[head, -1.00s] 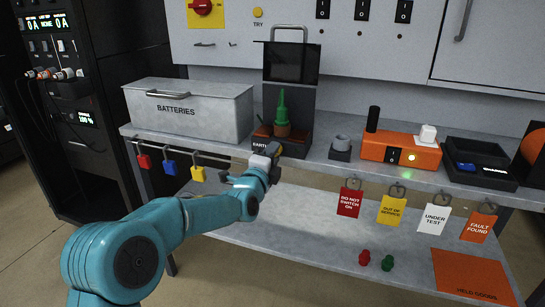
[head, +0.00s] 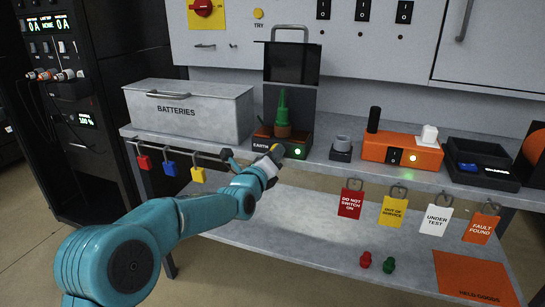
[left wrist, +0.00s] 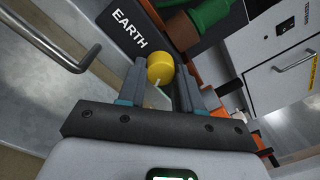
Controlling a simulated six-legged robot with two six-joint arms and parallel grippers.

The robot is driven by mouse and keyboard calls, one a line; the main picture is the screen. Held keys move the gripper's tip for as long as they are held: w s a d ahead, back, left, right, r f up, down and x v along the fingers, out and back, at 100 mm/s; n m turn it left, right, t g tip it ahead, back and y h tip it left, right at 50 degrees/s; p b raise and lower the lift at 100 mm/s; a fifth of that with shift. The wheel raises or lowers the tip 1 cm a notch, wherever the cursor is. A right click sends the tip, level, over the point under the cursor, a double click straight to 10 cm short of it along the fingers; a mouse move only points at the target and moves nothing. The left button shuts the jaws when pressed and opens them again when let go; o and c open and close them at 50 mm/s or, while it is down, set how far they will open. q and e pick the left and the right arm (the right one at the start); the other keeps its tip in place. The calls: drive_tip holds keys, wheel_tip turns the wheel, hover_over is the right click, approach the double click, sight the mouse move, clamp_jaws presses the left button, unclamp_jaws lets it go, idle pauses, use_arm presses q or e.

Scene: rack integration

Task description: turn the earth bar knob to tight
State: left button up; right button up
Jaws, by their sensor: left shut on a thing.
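The earth bar box (head: 300,140), marked EARTH, sits at the front edge of the bench. A green light (head: 298,152) glows on its front. In the left wrist view the yellow earth bar knob (left wrist: 160,67) has a short white mark on its edge. My left gripper (head: 275,151) is at the box's front, shut on the knob; its two grey fingers flank the knob in the left wrist view. In the head view the gripper hides most of the knob. My right gripper is not in view.
A green plug (head: 282,108) stands on the box. The batteries case (head: 190,125) is to the left; a grey socket (head: 342,148) and an orange switch box (head: 375,150) are to the right. Padlocks and tags hang along the front. The lower shelf (head: 310,215) is largely clear.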

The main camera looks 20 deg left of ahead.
use_arm(q)
drive_tip(key=shift+m, duration=0.3)
drive_tip(key=o, duration=1)
drive_tip(key=shift+o, duration=0.2)
drive_tip(key=s+a, duration=0.1)
drive_tip(key=s, duration=1.5)
drive_tip(key=shift+s+a+f, duration=0.15)
drive_tip(key=shift+f, duration=0.05)
